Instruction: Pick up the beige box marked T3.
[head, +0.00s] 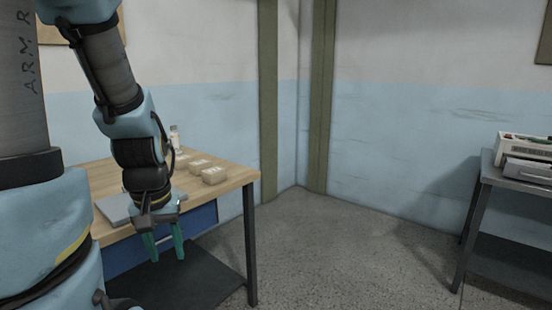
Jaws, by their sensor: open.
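Several small beige boxes sit on the wooden table at the left. The nearest beige box (214,175) stands close to the table's right edge. Another beige box (200,165) is just behind it, and one more (181,160) is partly hidden by my arm. Dark marks show on them but are too small to read, so I cannot tell which is T3. My gripper (164,247) is open and empty, with green fingers pointing down. In the picture it is below and left of the boxes, in front of the table's near side.
The wooden table (233,174) has a blue drawer front (202,217) and dark legs. A grey flat object (113,208) and a small bottle (174,136) are on it. A dark metal table (515,180) with a tray stands at the right. The floor between is clear.

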